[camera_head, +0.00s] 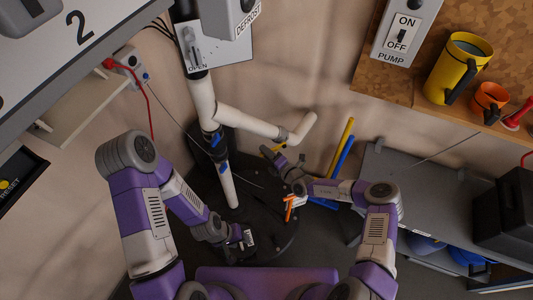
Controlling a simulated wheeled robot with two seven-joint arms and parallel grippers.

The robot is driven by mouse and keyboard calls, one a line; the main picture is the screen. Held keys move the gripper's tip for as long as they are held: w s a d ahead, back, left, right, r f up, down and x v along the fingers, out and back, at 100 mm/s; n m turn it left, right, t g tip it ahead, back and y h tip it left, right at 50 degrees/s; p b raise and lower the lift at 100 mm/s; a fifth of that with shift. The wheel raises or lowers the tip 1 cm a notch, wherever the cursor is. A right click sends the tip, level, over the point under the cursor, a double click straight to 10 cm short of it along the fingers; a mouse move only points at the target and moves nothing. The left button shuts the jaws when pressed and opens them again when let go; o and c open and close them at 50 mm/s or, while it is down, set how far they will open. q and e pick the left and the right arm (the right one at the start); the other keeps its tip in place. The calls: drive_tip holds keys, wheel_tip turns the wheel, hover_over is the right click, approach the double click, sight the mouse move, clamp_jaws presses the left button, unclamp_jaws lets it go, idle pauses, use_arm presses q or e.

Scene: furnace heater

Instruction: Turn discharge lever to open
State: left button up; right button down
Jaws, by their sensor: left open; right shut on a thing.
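A white plate (228,48) at the upper left carries a small grey lever (192,46), with the word OPEN printed below it. The word "discharge" is not readable there. The lever slants along the plate's left side, and both grippers are well below it and apart from it. My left gripper (244,238) is open, low in the middle over the dark round base. My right gripper (292,201) is up and to the right of it, shut on a small orange piece (289,208). Its fingers are too small to see clearly.
White pipes (202,98) with blue fittings run down from the plate, one branching right. A DEFROST box (230,16) stands beside the lever. A pump switch (402,32), yellow mug (459,68) and orange mug (489,98) are upper right. A grey bench (425,190) stands right.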

drive_tip(key=c, duration=1)
unclamp_jaws()
drive_tip(key=shift+s, duration=0.1)
drive_tip(key=p+v, duration=0.2)
drive_tip(key=v, duration=0.5)
drive_tip(key=shift+s+d, duration=0.15)
